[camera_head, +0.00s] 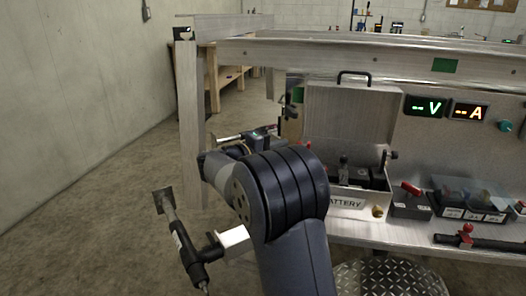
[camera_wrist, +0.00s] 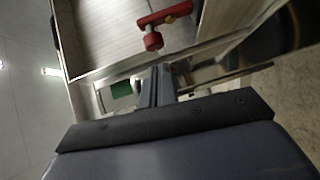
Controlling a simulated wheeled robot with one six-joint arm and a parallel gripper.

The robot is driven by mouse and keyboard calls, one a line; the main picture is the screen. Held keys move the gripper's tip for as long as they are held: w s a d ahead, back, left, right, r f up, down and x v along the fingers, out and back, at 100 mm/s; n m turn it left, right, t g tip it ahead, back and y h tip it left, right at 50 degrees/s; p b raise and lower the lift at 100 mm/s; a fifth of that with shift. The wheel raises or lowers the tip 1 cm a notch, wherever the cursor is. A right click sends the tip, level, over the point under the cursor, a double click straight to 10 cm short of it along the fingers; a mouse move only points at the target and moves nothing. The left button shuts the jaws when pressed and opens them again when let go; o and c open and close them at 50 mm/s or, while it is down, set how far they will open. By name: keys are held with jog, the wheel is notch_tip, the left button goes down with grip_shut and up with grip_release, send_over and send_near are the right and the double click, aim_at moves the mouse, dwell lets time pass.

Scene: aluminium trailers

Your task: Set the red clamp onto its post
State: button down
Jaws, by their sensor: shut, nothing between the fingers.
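A red clamp-like piece (camera_wrist: 165,16) with a round red knob shows at the top of the wrist view, over a brushed metal surface. My gripper's narrow fingers (camera_wrist: 160,85) are shut and empty, below and apart from it in that picture. In the head view my gripper is mostly hidden behind my arm. An open metal case (camera_head: 350,112) labelled "ATTERY", its first letter hidden, stands on the bench with a dark battery (camera_head: 368,180) inside. Its posts are too small to tell apart. A red handle (camera_head: 410,188) rises at a small dark bin; whether it is the same red piece I cannot tell.
An aluminium frame with an upright post (camera_head: 190,120) and top rail (camera_head: 340,52) encloses the bench. Right of the case are lidded bins (camera_head: 470,200) and a black bar with a red knob (camera_head: 467,231).

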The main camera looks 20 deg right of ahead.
jog(key=shift+s+d+f, duration=0.1)
jog(key=shift+s+d, duration=0.35)
jog(key=shift+d, duration=0.35)
